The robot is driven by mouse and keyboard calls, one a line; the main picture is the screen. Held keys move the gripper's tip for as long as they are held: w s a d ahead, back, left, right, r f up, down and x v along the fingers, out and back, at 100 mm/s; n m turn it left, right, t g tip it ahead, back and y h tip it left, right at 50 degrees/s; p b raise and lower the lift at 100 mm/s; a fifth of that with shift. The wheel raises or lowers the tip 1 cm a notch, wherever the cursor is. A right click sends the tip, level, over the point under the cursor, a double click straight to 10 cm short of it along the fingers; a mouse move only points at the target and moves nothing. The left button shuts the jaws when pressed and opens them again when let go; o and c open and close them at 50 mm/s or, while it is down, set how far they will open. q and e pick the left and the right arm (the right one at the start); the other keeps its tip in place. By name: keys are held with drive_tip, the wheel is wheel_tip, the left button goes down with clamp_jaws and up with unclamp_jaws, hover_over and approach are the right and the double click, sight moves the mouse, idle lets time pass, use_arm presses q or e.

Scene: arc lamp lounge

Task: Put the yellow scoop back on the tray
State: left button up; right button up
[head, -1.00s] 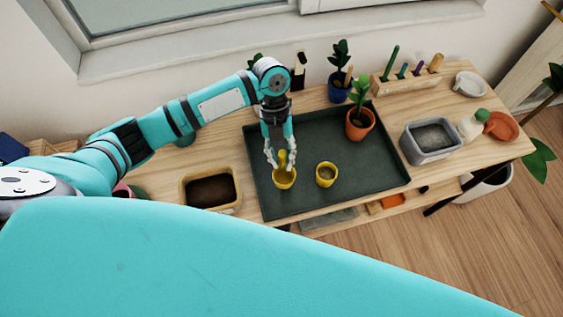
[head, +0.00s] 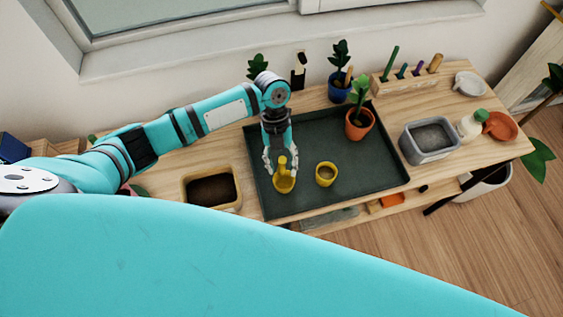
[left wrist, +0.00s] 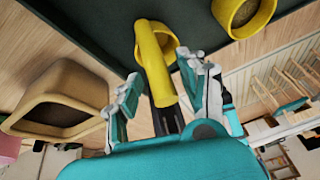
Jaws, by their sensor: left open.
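The yellow scoop (head: 283,183) is at the left front part of the dark green tray (head: 300,135), its handle pointing up. In the left wrist view the scoop (left wrist: 155,65) shows its handle between my fingers and its round bowl beyond, over the tray (left wrist: 95,28). My left gripper (head: 281,167) is open, with one finger on each side of the handle. In the left wrist view gaps show between the fingers (left wrist: 160,95) and the handle. My right gripper is not in view.
A small yellow pot of soil (head: 326,174) stands right of the scoop. A terracotta pot plant (head: 359,125) is at the tray's back right. A soil tub (head: 211,190) stands left of the tray, a grey tub (head: 430,142) right of it. The tray's front right is clear.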

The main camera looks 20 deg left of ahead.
use_arm(q)
drive_tip(key=shift+w+r, duration=0.2)
drive_tip(key=shift+r, duration=0.2)
drive_tip(key=b+v, duration=0.3)
drive_tip(key=v, duration=0.8)
drive_tip(key=shift+b, duration=0.4)
drive_tip(key=shift+s+r, duration=0.1)
drive_tip(key=shift+r, duration=0.05)
